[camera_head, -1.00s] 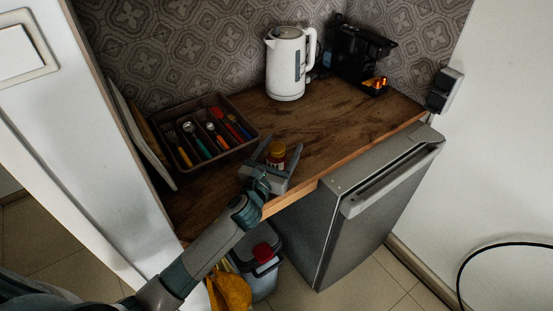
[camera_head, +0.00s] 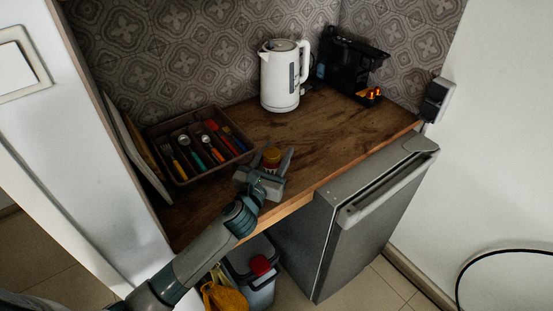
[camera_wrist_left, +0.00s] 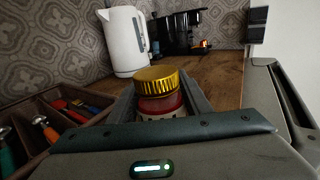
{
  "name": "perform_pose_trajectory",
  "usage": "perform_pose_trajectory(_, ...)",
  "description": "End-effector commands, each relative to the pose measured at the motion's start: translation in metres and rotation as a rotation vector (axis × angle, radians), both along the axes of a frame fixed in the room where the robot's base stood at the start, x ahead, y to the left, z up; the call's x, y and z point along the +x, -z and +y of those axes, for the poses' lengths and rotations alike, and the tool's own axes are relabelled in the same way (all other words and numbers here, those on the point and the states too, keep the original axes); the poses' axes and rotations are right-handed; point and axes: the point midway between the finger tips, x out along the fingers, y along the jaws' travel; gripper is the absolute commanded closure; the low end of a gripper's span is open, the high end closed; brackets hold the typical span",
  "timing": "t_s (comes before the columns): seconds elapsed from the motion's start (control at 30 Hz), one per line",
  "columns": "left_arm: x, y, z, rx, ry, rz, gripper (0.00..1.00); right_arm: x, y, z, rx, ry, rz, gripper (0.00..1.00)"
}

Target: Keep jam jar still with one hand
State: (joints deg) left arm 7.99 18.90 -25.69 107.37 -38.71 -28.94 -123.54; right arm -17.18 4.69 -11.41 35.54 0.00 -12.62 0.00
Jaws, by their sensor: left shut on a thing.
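The jam jar (camera_head: 271,158) stands upright on the wooden counter near its front edge, with a gold lid and red contents. In the left wrist view the jar (camera_wrist_left: 158,103) sits between the fingers, its lower part hidden behind the gripper body. My left gripper (camera_head: 272,163) reaches in over the counter's front edge and is shut on the jar, one finger on each side; the fingers also show in the left wrist view (camera_wrist_left: 160,100). My right gripper is not in view.
A brown cutlery tray (camera_head: 182,183) lies left of the jar, close to the gripper. A white kettle (camera_head: 277,80) and a black coffee machine (camera_head: 345,62) stand at the back. The counter (camera_head: 325,135) right of the jar is clear. A grey appliance (camera_head: 340,240) stands below.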

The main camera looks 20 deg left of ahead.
Motion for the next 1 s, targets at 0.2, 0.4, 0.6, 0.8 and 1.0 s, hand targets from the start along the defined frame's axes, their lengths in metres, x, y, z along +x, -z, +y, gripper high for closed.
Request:
perform_pose_trajectory(0.2, -0.011, -0.030, -0.024, -0.001, 0.005, -0.004, 0.92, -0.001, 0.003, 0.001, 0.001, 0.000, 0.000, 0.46)
perform_pose_trajectory(0.4, -0.026, -0.054, -0.060, -0.004, 0.003, -0.006, 0.92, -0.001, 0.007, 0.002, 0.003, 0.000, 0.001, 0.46)
perform_pose_trajectory(0.6, -0.040, -0.073, -0.088, -0.003, 0.003, -0.005, 0.92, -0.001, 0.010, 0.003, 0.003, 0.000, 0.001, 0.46)
perform_pose_trajectory(0.8, -0.047, -0.084, -0.103, -0.002, 0.001, -0.004, 0.92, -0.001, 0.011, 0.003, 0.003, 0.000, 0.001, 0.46)
perform_pose_trajectory(1.0, -0.049, -0.086, -0.107, 0.000, 0.000, -0.002, 0.92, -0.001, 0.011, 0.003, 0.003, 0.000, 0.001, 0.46)
